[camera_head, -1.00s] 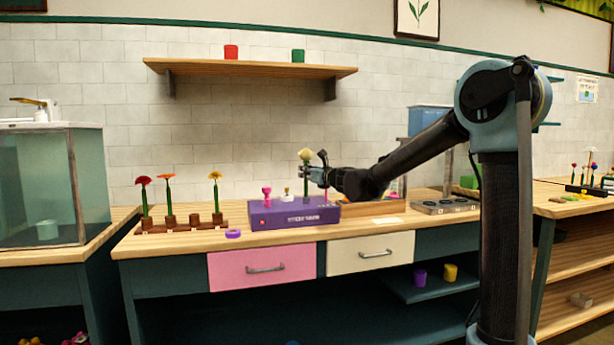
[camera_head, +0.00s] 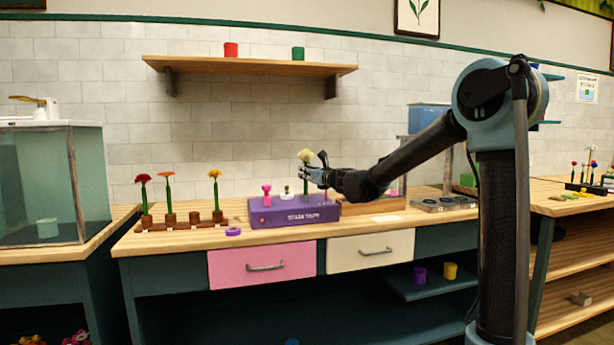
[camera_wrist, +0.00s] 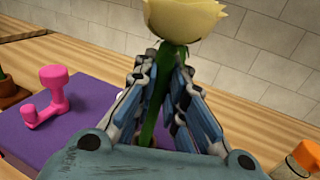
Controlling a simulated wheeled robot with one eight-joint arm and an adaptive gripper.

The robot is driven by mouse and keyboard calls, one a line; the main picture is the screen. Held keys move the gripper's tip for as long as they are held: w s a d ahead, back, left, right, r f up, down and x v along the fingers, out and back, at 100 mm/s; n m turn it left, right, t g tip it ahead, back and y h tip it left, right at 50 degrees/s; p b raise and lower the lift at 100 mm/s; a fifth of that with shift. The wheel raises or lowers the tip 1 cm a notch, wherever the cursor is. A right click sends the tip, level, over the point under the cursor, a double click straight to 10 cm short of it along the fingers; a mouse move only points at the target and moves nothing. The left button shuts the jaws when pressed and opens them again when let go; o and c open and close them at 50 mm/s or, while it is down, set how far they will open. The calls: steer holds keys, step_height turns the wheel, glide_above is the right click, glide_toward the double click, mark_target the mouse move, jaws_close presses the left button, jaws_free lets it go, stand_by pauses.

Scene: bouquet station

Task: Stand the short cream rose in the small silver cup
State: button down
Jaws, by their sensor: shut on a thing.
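The short cream rose (camera_head: 305,155) is upright in my gripper (camera_head: 306,174), which is shut on its green stem above the purple box (camera_head: 292,216). In the wrist view the cream bloom (camera_wrist: 185,18) stands above the fingers (camera_wrist: 160,90), and the stem runs down between them. A small pale object (camera_head: 287,190) stands on the purple box just left of the rose; it may be the silver cup, but it is too small to tell. In the wrist view the fingers hide most of what lies beneath the stem.
A pink object (camera_head: 266,194) stands on the box's left part. A purple ring (camera_head: 233,231) lies in front of the box. At left, a brown rack (camera_head: 180,224) holds red, orange and yellow flowers. A wooden tray (camera_head: 372,206) sits to the right.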

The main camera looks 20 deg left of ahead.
steer(key=c, duration=1.6)
jaws_free()
steer(key=shift+o, duration=0.7)
steer(key=o, duration=0.5)
steer(key=shift+c, duration=0.2)
steer(key=v, duration=0.9)
